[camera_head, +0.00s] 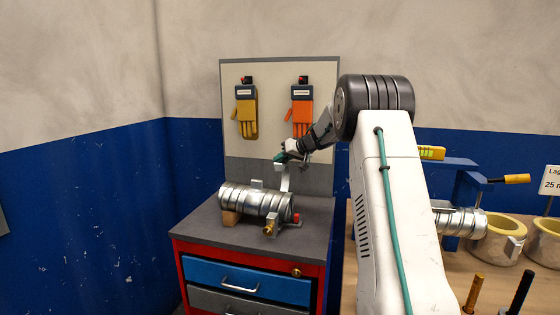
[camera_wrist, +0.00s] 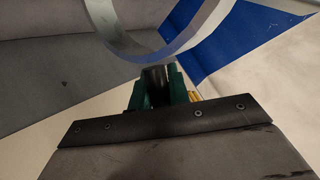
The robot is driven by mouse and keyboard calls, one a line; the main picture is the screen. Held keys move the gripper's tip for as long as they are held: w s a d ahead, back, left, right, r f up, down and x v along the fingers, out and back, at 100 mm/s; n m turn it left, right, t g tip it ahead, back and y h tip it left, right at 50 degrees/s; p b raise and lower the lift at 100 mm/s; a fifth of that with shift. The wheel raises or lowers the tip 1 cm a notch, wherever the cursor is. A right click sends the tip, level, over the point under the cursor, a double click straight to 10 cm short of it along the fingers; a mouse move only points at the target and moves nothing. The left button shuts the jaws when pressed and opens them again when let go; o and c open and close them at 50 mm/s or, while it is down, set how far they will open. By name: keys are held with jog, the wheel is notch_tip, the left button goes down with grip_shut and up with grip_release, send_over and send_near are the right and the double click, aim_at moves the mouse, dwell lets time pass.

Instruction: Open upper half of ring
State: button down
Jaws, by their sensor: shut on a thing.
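The spiral duct (camera_head: 240,198), a ribbed silver metal tube, lies on the grey top of a red cabinet. The upper half of the ring (camera_head: 286,180) is a thin curved metal band standing up at the duct's right end. It also shows as a curved band across the top of the wrist view (camera_wrist: 188,38). My gripper (camera_head: 288,157) is above the duct, at the band's upper end. In the wrist view its green fingers (camera_wrist: 160,88) are shut on the band's edge. The exact contact is partly hidden.
A brass fitting (camera_head: 269,229) and a red knob (camera_head: 295,217) sit by the duct's right end. A board with yellow gloves (camera_head: 246,112) and orange gloves (camera_head: 301,112) stands behind. A wooden bench (camera_head: 448,290) is at right.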

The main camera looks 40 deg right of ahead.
jog(key=w+d+f+m+g+y, duration=0.2)
jog(key=w+d, duration=0.1)
jog(key=d, duration=0.1)
jog(key=shift+w+d+f+m+g+y, duration=0.15)
jog(key=shift+w+d+m+g+y, duration=0.15)
jog(key=shift+w+m+y, duration=0.1)
dwell(0.4)
jog(key=c, duration=1.3)
grip_release()
jog(key=shift+s, duration=0.1)
jog(key=v, duration=0.7)
jog(key=shift+s+d+r, duration=0.15)
jog(key=shift+d+r, duration=0.05)
jog(key=shift+c, duration=0.4)
